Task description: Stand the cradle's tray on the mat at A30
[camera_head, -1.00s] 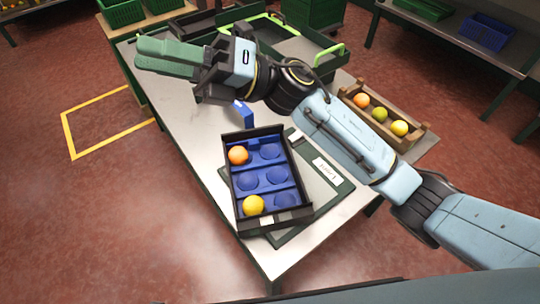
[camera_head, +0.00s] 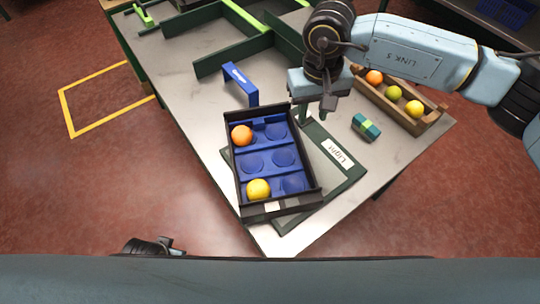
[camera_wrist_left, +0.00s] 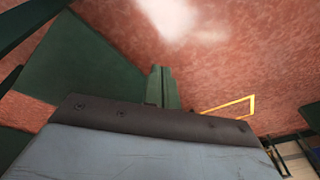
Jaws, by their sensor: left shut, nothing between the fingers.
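A black tray with blue cups (camera_head: 252,163) stands at an angle, partly over a dark green mat (camera_head: 347,178) with a card reading "Light". The tray holds an orange fruit (camera_head: 242,135) at its far left and a yellow-orange one (camera_head: 258,190) at its near left; its other cups look empty. My right gripper (camera_head: 316,112) points down by the tray's far right corner, above the mat's far end. I cannot tell its opening or whether it touches the tray. My left gripper (camera_wrist_left: 163,88) is shut and empty in the left wrist view, above the red floor.
A blue bracket (camera_head: 240,78) stands behind the tray. Dark green dividers (camera_head: 232,50) fill the far table.

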